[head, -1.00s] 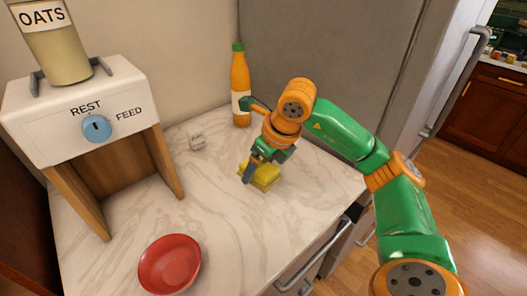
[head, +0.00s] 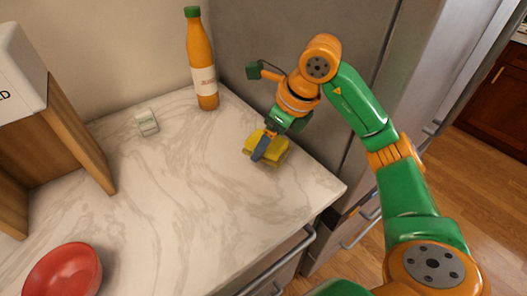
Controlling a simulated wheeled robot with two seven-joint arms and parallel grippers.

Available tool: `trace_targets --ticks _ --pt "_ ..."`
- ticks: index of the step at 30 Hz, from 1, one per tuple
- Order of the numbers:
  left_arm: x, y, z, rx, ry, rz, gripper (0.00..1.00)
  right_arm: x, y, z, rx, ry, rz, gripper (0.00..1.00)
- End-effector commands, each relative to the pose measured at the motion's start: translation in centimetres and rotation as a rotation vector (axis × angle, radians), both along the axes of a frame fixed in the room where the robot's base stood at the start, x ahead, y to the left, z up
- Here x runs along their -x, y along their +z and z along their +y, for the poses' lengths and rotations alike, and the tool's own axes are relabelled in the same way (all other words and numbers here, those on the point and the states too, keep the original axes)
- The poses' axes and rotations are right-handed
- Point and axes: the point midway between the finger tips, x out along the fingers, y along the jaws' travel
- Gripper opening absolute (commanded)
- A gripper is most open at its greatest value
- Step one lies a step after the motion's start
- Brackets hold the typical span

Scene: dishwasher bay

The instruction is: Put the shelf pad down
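The shelf pad, a small yellow block (head: 278,149), is at the right part of the marble counter, near its right edge by the grey fridge. My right gripper (head: 265,144) points down over it. One dark finger shows across the pad's near side and the far finger is hidden. The gripper looks shut on the pad. The pad is at or just above the counter top; I cannot tell whether it touches. My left gripper is not in view.
An orange bottle (head: 202,65) with a green cap stands at the back of the counter (head: 190,190). A small white block (head: 147,122) is left of it. A red bowl (head: 65,272) is at lower left, by the wooden-legged dispenser (head: 75,120). The counter's middle is clear.

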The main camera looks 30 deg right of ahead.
Motion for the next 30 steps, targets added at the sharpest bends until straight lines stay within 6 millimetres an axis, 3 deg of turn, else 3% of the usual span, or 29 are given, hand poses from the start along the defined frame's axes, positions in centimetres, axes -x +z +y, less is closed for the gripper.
trace_targets --ticks 3,9,14,25,26,28,30 --pt "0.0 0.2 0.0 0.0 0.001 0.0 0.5 -1.2 -2.4 -1.6 0.001 -0.004 0.005 0.36" --pt "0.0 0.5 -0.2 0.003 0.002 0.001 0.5 -2.3 -4.5 -2.9 0.002 0.0 0.002 0.36" --pt "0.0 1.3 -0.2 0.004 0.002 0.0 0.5 -2.3 -7.1 -2.9 0.003 0.004 0.003 0.36" --pt "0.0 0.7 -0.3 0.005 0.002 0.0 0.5 -2.4 -8.0 -2.9 0.003 0.003 -0.003 0.36" --pt "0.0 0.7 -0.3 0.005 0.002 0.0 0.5 -2.4 -8.0 -2.9 0.003 0.003 -0.003 0.83" --pt "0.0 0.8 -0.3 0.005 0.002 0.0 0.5 -2.4 -7.9 -2.9 0.003 0.003 -0.002 1.0" --pt "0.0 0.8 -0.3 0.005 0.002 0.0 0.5 -2.4 -7.9 -2.9 0.003 0.003 -0.002 1.0"
